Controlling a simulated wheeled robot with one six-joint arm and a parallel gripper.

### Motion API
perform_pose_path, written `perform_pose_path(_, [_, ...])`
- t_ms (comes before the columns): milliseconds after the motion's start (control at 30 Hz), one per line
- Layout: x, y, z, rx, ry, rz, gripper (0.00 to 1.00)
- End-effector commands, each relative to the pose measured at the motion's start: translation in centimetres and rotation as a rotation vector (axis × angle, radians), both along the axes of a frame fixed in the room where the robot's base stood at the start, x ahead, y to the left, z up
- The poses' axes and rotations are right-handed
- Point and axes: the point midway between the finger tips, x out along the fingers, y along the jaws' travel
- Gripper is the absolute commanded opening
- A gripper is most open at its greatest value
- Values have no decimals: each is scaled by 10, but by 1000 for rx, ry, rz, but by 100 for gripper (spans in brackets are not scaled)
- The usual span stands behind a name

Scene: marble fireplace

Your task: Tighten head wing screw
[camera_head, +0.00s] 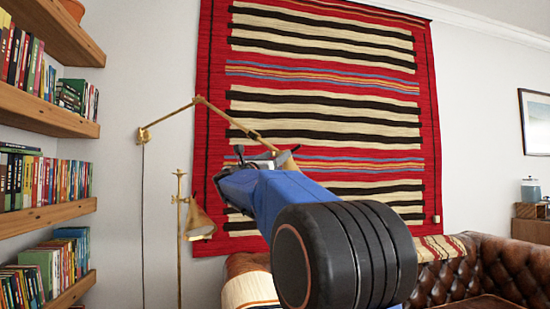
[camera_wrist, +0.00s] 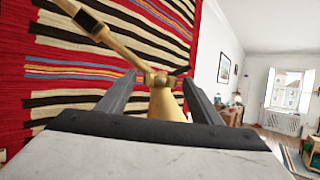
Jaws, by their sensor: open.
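A brass lamp arm (camera_wrist: 110,38) comes from the upper left in the wrist view and ends at a small head joint. A brass piece at this joint looks like the head wing screw (camera_wrist: 160,79), but its wings are too small to make out clearly. The conical brass lamp head (camera_wrist: 165,105) hangs below the joint. My gripper (camera_wrist: 159,82) is open, with one finger on each side of the joint; I cannot tell whether either touches it. In the head view my gripper (camera_head: 262,158) is at the end of the lamp arm (camera_head: 232,122), and my arm hides most of the lamp head.
A red striped rug (camera_head: 320,75) hangs on the wall behind the lamp. A brass floor lamp (camera_head: 181,235) stands to the left, near bookshelves (camera_head: 50,115). A brown leather sofa (camera_head: 480,262) is at the lower right. The room is open to the right in the wrist view.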

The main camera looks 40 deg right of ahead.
Motion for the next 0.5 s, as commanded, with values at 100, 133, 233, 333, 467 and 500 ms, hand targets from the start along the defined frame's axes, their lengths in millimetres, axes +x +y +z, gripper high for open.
perform_pose_path(100, [0,-1,0,0,0,0,59])
perform_pose_path(133, [0,-1,0,0,0,0,59])
perform_pose_path(233, [0,0,0,0,0,0,59])
perform_pose_path(333, [0,0,0,0,0,0,35])
perform_pose_path(467, [0,0,0,0,0,0,18])
perform_pose_path(500, [0,0,0,0,0,0,18])
